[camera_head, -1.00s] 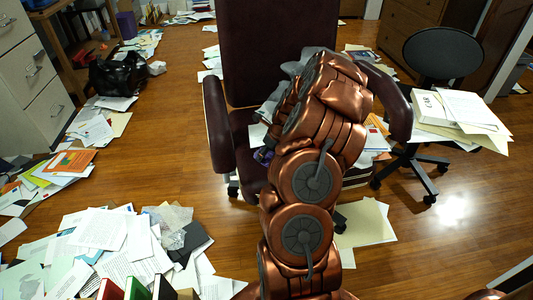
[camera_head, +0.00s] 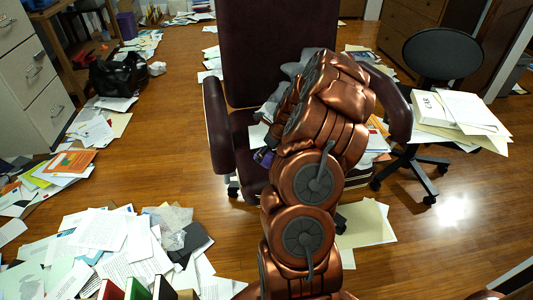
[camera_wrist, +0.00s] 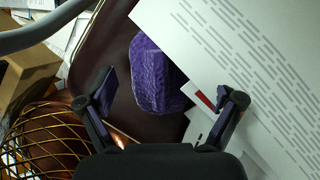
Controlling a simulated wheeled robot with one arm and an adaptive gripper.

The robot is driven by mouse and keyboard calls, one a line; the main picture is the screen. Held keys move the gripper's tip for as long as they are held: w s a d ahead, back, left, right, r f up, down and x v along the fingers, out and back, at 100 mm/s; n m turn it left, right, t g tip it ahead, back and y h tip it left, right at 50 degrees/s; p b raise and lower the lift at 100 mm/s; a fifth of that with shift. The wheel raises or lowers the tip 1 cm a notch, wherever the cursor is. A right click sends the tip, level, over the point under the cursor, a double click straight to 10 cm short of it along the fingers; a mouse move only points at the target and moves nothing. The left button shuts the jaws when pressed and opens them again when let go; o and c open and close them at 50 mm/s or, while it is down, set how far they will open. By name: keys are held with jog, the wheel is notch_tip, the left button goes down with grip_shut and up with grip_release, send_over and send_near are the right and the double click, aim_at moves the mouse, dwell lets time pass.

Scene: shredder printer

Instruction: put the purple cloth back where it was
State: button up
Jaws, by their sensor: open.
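The purple cloth (camera_wrist: 156,75) is a rumpled bundle on the dark red seat of the office chair (camera_wrist: 107,42) in the wrist view. A white printed sheet (camera_wrist: 250,60) lies against its right side and covers part of it. My gripper (camera_wrist: 168,88) is open, with one finger to the left of the cloth and the other to its right, over the paper. I cannot tell how far above the cloth the fingers are. In the head view a small bit of purple (camera_head: 264,157) shows on the seat beside my arm, which hides most of the seat and my gripper.
The chair's armrests (camera_head: 217,125) flank the seat. A second chair (camera_head: 441,55) with papers (camera_head: 455,110) on it stands at the right. Papers (camera_head: 100,230) litter the floor at left. A wire basket (camera_wrist: 45,140) shows at the wrist view's lower left.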

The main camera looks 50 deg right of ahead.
jog(key=p+v, duration=0.2)
jog(key=v, duration=0.9)
jog(key=shift+r, duration=0.1)
jog(key=s+a+r+n+g+y+p, duration=0.1)
jog(key=s+a+r+n+p, duration=0.1)
jog(key=a+r+n+p, duration=0.75)
jog(key=s+a+r+n+g+y+p, duration=0.1)
jog(key=a+r+n+g+p, duration=0.15)
jog(key=a+r+n, duration=0.8)
jog(key=s+a+r+n+g+h+p, duration=0.1)
jog(key=s+a+r+n+p, duration=0.6)
jog(key=s+a+r, duration=0.2)
jog(key=s+a+r+n+g+h+p, duration=0.1)
jog(key=s+a+r+n+g+p, duration=0.1)
jog(key=s+a+r+n+p, duration=0.5)
jog(key=s+a+r, duration=0.2)
jog(key=s, duration=0.4)
jog(key=shift+s+r+h+p, duration=0.3)
jog(key=shift+s+r, duration=0.05)
jog(key=shift+s, duration=0.05)
